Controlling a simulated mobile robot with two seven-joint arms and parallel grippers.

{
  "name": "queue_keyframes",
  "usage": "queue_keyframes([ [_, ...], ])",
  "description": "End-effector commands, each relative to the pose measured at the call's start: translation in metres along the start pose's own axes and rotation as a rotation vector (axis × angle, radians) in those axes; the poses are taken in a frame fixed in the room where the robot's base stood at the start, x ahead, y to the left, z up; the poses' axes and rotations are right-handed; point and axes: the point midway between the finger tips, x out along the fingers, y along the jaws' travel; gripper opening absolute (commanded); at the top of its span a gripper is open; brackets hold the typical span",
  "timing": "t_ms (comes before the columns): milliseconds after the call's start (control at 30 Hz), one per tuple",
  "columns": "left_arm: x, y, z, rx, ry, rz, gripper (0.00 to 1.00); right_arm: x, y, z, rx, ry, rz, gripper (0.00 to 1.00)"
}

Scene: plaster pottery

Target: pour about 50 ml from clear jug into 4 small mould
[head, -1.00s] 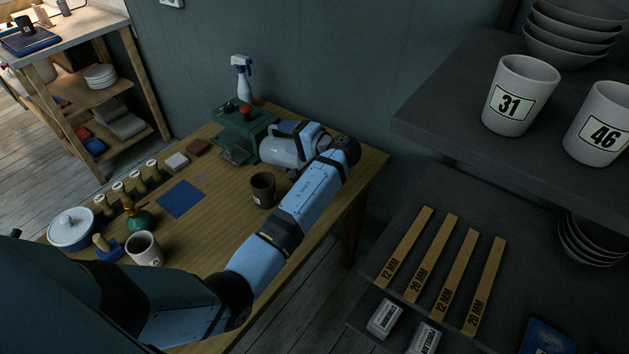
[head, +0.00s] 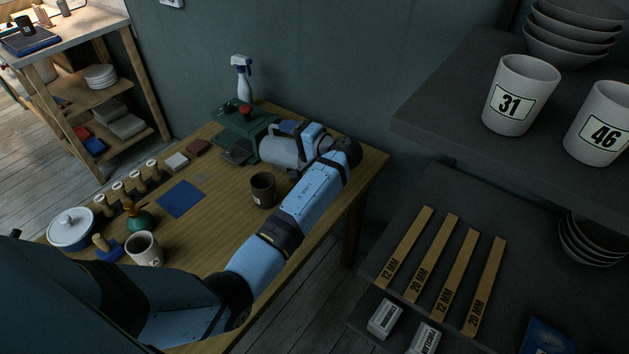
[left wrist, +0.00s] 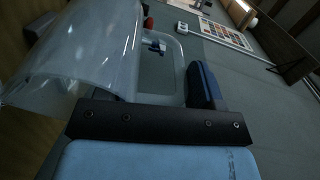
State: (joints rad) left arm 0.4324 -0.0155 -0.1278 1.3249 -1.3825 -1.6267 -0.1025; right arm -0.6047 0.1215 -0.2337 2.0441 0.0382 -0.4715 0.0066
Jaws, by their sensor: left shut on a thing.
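The clear jug (head: 276,151), a grey translucent vessel, is at the far right part of the wooden table. It also fills the upper left of the left wrist view (left wrist: 85,50), with its handle (left wrist: 166,72) beside it. My left gripper (head: 297,138) is shut on the jug at its handle side; a dark blue finger (left wrist: 203,85) shows there. I cannot tell the jug's fill or whether it touches the table. A white cup (head: 143,248) with a dark, unreadable mark stands at the near left. I cannot identify the small mould for certain. My right gripper is out of view.
A dark brown cup (head: 263,188) stands close to my forearm. Several small wooden-bodied pieces (head: 120,191) line the left edge. The table middle is mostly clear.

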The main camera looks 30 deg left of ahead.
Motion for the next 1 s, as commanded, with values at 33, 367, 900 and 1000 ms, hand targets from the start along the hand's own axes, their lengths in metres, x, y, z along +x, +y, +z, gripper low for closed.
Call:
queue_keyframes([
  [33,-0.0003,-0.0003,-0.0001,0.0,0.0,-0.003,0.22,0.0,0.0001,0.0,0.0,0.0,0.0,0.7],
  [367,-0.0008,-0.0012,-0.0004,0.0,0.001,-0.017,0.22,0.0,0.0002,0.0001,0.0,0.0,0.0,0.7],
  [900,-0.003,-0.0019,-0.0007,0.002,0.001,-0.043,0.22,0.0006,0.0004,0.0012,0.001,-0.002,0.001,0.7],
  [1000,-0.0036,-0.002,-0.0007,0.003,0.002,-0.048,0.22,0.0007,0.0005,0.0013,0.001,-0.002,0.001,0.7],
])
